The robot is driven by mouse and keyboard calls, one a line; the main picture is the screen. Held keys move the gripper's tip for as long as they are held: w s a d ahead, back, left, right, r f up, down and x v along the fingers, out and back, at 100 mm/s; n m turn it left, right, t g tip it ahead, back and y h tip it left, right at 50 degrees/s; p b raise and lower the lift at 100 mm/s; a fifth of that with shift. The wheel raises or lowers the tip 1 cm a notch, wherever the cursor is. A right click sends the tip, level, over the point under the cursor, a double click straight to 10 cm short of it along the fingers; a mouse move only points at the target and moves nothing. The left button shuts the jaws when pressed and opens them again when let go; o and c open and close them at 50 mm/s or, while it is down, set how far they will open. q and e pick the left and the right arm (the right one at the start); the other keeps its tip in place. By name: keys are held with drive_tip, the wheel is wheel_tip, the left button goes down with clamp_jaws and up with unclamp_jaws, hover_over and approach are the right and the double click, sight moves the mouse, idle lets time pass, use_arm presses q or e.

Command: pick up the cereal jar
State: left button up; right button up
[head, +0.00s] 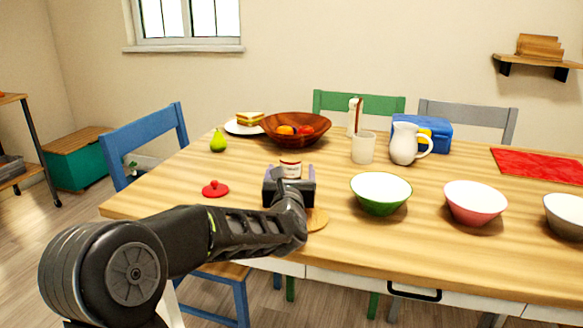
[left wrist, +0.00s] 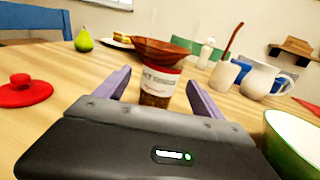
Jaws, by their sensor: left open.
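The cereal jar (left wrist: 158,84), brown with a white and red label, stands upright on the wooden table. In the left wrist view it is between the two purple fingers of my left gripper (left wrist: 160,92), with visible gaps on both sides. In the head view only the upper part of the jar (head: 290,169) shows above my left gripper (head: 289,180), which hides the rest. My left gripper is open and empty. A red lid with a knob (head: 215,189) lies on the table to the left. My right gripper is in neither view.
A green bowl (head: 380,198) stands close to the right of my left gripper, with a pink bowl (head: 474,203) further right. A wooden fruit bowl (head: 296,127) is behind the jar. A white cup (head: 363,148) and pitcher (head: 406,144) stand at the back right.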

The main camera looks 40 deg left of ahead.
sight(292, 161)
use_arm(q)
drive_tip(key=shift+w+a, duration=0.2)
drive_tip(key=shift+w, duration=0.15)
drive_tip(key=shift+w, duration=0.1)
drive_tip(key=x, duration=0.5)
drive_tip(key=shift+r, duration=0.1)
drive_tip(key=shift+c, duration=0.6)
clamp_jaws()
idle(0.5)
